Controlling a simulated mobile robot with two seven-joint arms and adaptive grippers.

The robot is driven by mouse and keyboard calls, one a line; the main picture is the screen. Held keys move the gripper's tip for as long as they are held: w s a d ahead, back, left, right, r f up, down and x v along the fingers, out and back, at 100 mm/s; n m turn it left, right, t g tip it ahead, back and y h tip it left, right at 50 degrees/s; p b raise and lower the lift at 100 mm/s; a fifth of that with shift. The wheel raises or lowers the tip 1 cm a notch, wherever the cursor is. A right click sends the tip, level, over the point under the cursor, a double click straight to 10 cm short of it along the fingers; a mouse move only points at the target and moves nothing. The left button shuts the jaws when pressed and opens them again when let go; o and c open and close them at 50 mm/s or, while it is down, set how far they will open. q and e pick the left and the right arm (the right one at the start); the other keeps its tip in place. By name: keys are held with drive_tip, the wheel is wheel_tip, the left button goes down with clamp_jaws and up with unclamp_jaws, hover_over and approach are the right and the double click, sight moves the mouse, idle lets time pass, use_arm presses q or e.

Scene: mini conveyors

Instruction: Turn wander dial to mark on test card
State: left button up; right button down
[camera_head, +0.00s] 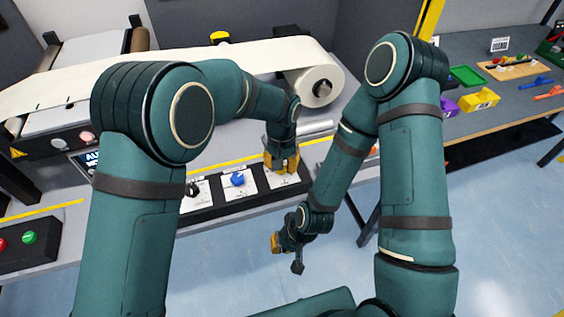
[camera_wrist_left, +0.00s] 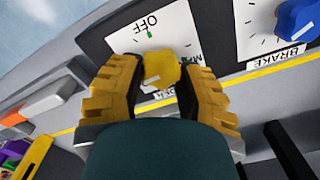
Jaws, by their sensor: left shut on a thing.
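The yellow dial (camera_wrist_left: 160,68) sits on a white scale plate (camera_wrist_left: 135,32) with black ticks, the word OFF and a small green mark. Its label is partly covered; the letters "DER" show. My left gripper (camera_wrist_left: 155,92) is shut on the yellow dial, one yellow finger on each side. In the head view my left gripper (camera_head: 282,163) points down at the right end of the dial panel, and its fingers hide the dial. My right gripper (camera_head: 287,245) hangs empty over the floor in front of the bench. I cannot make out a test card for certain.
A blue dial (camera_head: 238,180) labelled BRAKE sits beside the held one, with a black dial (camera_head: 192,190) further left. A white paper roll (camera_head: 316,84) lies behind my left arm. Green and red buttons (camera_head: 29,237) are at far left. A side bench holds bins (camera_head: 478,101).

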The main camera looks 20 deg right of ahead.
use_arm(q)
drive_tip(key=n, duration=0.4)
drive_tip(key=shift+a+n, duration=0.1)
drive_tip(key=shift+n, duration=0.2)
drive_tip(key=shift+a+f+n+p, duration=0.1)
drive_tip(key=shift+n+p, duration=0.45)
drive_tip(key=shift+n, duration=1.45)
drive_tip(key=o, duration=1.2)
drive_tip(key=shift+r, duration=0.2)
